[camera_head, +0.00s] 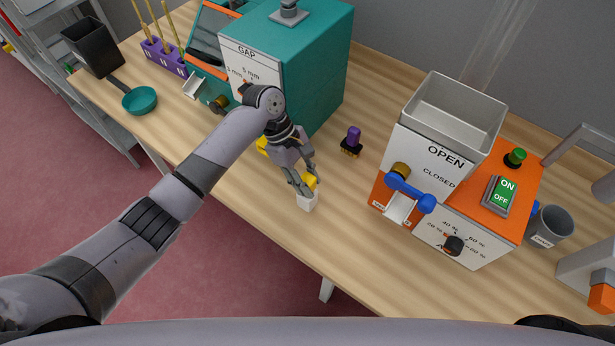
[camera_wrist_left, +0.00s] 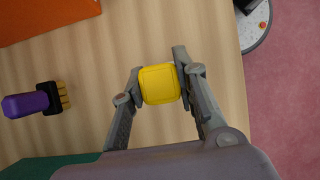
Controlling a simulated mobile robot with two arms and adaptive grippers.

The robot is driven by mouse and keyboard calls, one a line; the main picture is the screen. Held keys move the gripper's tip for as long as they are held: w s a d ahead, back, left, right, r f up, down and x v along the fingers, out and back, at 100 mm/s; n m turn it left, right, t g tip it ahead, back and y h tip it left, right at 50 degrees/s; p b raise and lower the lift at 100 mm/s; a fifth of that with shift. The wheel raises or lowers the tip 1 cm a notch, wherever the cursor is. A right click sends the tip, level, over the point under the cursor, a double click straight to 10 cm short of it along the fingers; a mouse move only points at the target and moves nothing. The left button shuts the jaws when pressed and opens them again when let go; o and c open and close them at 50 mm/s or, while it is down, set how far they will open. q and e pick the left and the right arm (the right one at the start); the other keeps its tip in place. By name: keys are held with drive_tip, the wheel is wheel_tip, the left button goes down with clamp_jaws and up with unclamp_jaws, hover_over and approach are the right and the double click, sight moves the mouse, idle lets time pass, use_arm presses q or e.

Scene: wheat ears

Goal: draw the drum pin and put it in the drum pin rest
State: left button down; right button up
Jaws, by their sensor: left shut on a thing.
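My left gripper (camera_head: 306,187) is shut on a yellow square-topped piece (camera_head: 310,181), which looks like the drum pin's head. In the left wrist view the yellow top (camera_wrist_left: 160,84) sits between the two fingers of the left gripper (camera_wrist_left: 160,82). A small white block (camera_head: 307,202) is directly beneath it near the table's front edge and may be the drum pin rest. I cannot tell whether the pin is seated in it or just above it. Another yellow patch (camera_head: 262,143) shows behind my left wrist, beside the teal machine (camera_head: 315,60). My right gripper is not in view.
An orange and white machine (camera_head: 470,215) with a blue lever (camera_head: 410,190) stands further right. The table (camera_head: 270,225) is clear around the white block.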

use_arm(q)
drive_tip(key=shift+f, duration=1)
drive_tip(key=c, duration=1.2)
unclamp_jaws()
drive_tip(key=v, duration=1.2)
